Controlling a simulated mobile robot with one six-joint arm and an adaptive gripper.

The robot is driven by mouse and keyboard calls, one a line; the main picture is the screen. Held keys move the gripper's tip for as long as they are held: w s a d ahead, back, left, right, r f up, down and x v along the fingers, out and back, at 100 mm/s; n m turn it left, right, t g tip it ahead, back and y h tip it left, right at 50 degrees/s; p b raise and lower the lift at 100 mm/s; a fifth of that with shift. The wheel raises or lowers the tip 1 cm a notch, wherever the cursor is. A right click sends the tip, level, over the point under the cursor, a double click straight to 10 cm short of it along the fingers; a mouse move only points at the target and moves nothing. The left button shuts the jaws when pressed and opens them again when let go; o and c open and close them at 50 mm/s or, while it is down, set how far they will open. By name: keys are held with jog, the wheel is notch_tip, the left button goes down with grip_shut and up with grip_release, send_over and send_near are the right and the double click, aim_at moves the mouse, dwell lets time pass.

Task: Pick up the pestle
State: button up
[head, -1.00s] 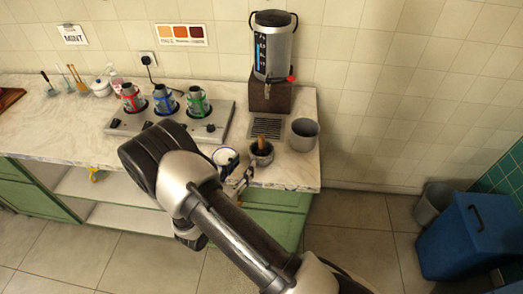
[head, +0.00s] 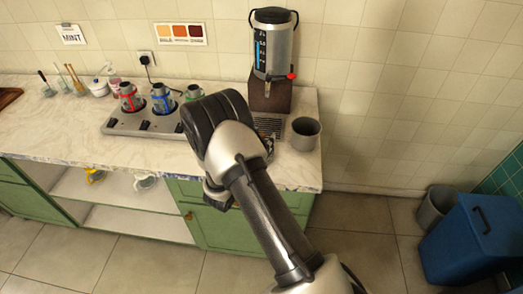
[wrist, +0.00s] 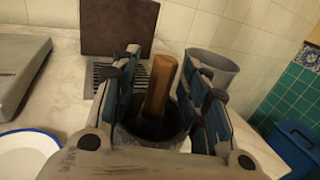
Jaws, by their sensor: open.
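The pestle (wrist: 160,84) has a brown wooden handle and stands upright, leaning slightly, in a dark mortar (wrist: 163,130) in the wrist view. My gripper (wrist: 163,75) is open, with one finger on each side of the handle. I cannot tell whether either finger touches it. The pestle's lower end is hidden inside the mortar. In the head view my arm hides the pestle and nearly all of the mortar.
A grey metal pot (head: 305,133) stands close to the right of the mortar, beside the samovar (head: 272,50) and its drip grate (wrist: 103,75). A white plate-like dish (wrist: 28,152) lies to the left. The hot plate (head: 146,122) holds several pots.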

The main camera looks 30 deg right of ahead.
grip_shut()
dwell(0.5)
jog(key=shift+r, duration=0.1)
notch_tip(320, 180, up, 19)
jog(key=p, duration=0.6)
jog(key=shift+m+t+h, duration=0.3)
jog(key=shift+t+h, duration=0.1)
jog(key=shift+h, duration=0.2)
jog(key=f+b, duration=0.1)
jog(key=f, duration=0.2)
jog(key=f+b, duration=0.2)
jog(key=f, duration=0.2)
jog(key=f+b, duration=0.2)
jog(key=f, duration=0.2)
jog(key=shift+s+a, duration=0.3)
jog(key=shift+s, duration=0.1)
